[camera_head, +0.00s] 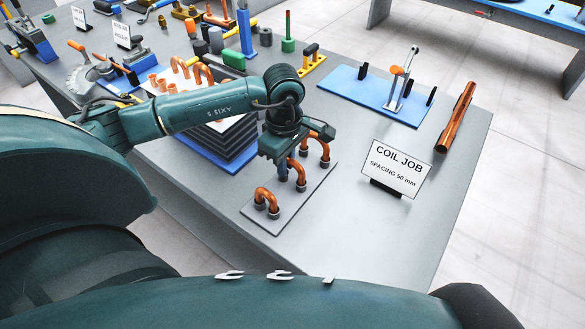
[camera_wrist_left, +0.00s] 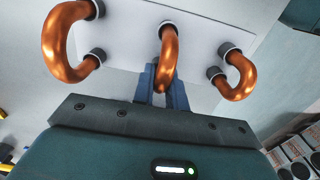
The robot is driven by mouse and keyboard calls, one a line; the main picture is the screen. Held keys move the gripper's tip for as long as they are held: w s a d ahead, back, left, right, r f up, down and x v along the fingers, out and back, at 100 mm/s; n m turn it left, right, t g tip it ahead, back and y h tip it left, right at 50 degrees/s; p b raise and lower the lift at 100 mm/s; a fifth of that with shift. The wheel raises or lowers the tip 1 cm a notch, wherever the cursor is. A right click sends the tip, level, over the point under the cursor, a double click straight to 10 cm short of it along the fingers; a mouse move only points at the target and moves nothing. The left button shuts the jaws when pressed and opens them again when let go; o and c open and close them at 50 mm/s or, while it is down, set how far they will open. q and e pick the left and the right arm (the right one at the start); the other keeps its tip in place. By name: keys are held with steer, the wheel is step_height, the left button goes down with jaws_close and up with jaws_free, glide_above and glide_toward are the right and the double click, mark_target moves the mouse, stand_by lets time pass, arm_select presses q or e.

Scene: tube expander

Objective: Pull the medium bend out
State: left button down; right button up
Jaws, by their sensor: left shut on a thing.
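Three copper U-bends stand in dark collars on a light grey plate (camera_head: 283,213). The front bend (camera_head: 266,195) and the back bend (camera_head: 319,145) are free. My left gripper (camera_head: 289,178) is over the middle bend (camera_head: 297,166), pointing down. In the left wrist view my blue fingers (camera_wrist_left: 163,88) are shut on the middle bend (camera_wrist_left: 170,58). One of its ends is at a collar near the plate; the other is hidden by the fingers. A larger-looking bend (camera_wrist_left: 62,40) is on the left and another bend (camera_wrist_left: 240,78) on the right. My right gripper is not in view.
A dark stacked block on a blue base (camera_head: 213,160) stands left of the plate, under my left arm. A "COIL JOB" sign (camera_head: 395,169) stands to the right. A blue board with a lever tool (camera_head: 350,92) and a copper tube bundle (camera_head: 456,117) lie behind. The front right table is clear.

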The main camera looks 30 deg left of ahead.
arm_select(q)
steer(key=shift+r, duration=0.25)
steer(key=shift+r, duration=0.35)
steer(key=shift+r+p, duration=0.1)
steer(key=shift+p, duration=0.2)
steer(key=shift+r+p, duration=0.75)
steer(key=shift+r, duration=0.55)
steer(key=shift+r+p, duration=0.65)
steer(key=shift+r, duration=2.05)
